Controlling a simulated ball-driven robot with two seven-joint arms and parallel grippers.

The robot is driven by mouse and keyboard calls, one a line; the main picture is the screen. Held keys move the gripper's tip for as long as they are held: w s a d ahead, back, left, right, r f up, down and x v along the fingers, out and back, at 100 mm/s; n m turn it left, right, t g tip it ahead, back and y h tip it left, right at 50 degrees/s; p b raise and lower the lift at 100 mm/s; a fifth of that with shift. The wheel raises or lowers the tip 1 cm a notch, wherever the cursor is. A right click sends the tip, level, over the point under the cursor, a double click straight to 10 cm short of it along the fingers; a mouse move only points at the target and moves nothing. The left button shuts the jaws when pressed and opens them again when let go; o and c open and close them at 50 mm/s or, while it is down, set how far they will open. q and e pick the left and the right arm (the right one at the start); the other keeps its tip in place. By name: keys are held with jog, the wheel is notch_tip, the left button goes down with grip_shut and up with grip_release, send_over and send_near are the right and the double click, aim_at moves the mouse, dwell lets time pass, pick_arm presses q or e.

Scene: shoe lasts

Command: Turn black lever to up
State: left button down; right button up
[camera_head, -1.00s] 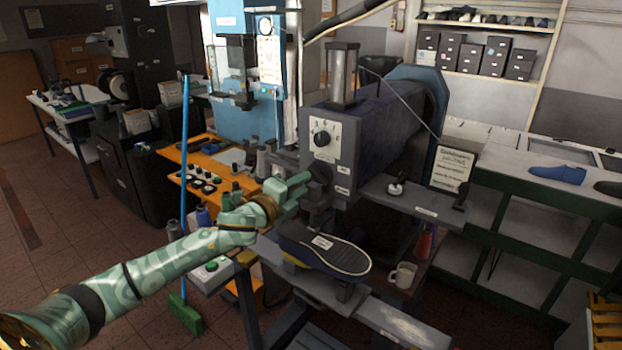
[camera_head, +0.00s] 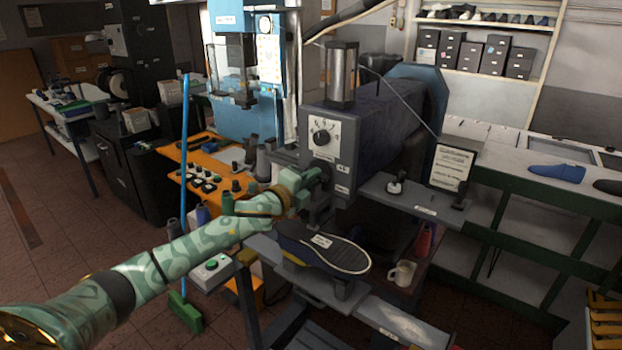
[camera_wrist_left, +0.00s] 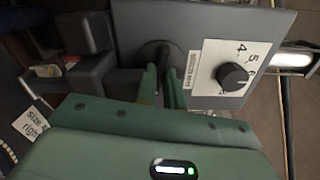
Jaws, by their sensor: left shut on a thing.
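The black lever (camera_head: 322,170) is on the front face of the grey machine (camera_head: 345,130), below its dial (camera_head: 321,138). My left gripper (camera_head: 313,179) is at this face and shut on the lever. In the left wrist view the two green fingers (camera_wrist_left: 162,88) stand one on each side of the lever, and its dark round base (camera_wrist_left: 155,54) shows beyond them. The fingers hide much of the lever, so I cannot tell its angle. My right gripper is in neither view.
A dark shoe (camera_head: 323,248) with a label lies sole-up on a support just below my left gripper. A white mug (camera_head: 402,273) stands right of it. A small sign (camera_head: 452,168) stands on the machine's side shelf. An orange workbench (camera_head: 205,165) is behind my left arm.

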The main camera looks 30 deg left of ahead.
pick_arm(q)
jog(key=shift+n+p, duration=0.8)
jog(key=shift+n, duration=0.2)
jog(key=shift+r+n+p, duration=0.1)
jog(key=shift+n+p, duration=0.85)
jog(key=shift+n, duration=0.25)
jog(key=n+p, duration=0.3)
jog(key=n, duration=0.1)
jog(key=shift+n, duration=0.5)
jog(key=shift+f, duration=0.2)
